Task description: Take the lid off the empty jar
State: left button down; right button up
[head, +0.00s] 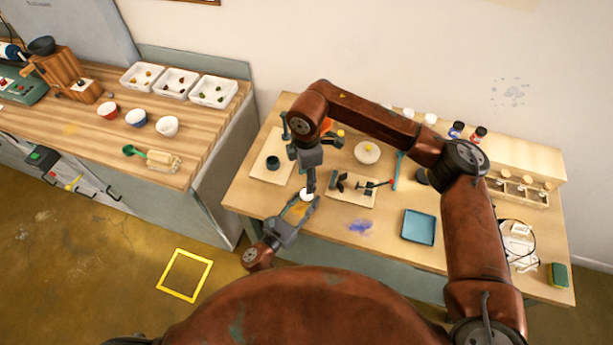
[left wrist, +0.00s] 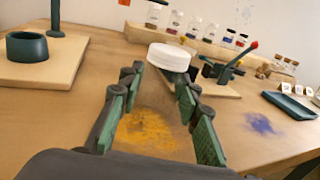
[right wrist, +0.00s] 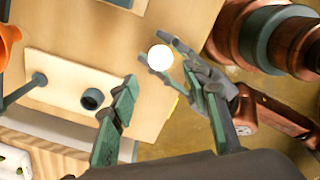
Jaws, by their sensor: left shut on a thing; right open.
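The empty jar's round white lid (head: 307,195) is near the table's front edge, at the tips of my left gripper (head: 304,200). In the left wrist view the lid (left wrist: 169,57) shows just beyond the fingertips. My left gripper is shut on the jar; the clear glass body under the lid is hardly visible. My right gripper (right wrist: 160,78) is open, pointing down above the lid. In the right wrist view the white lid (right wrist: 160,57) lies between its fingers but farther down, and looks apart from them. Whether the lid is loose cannot be told.
A dark cup (head: 273,163) stands on a pale board to the left. A small board with a dark stand (head: 352,190) is right of the jar, with a blue tray (head: 418,227) farther right. Several jars (left wrist: 200,28) line the back. Orange and blue powder stains mark the table.

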aim_at(307, 200)
jog(key=shift+m, duration=1)
jog(key=shift+f+m, duration=0.3)
jog(key=shift+m, duration=0.1)
notch_tip(307, 200, down, 7)
jog(key=shift+f, duration=0.2)
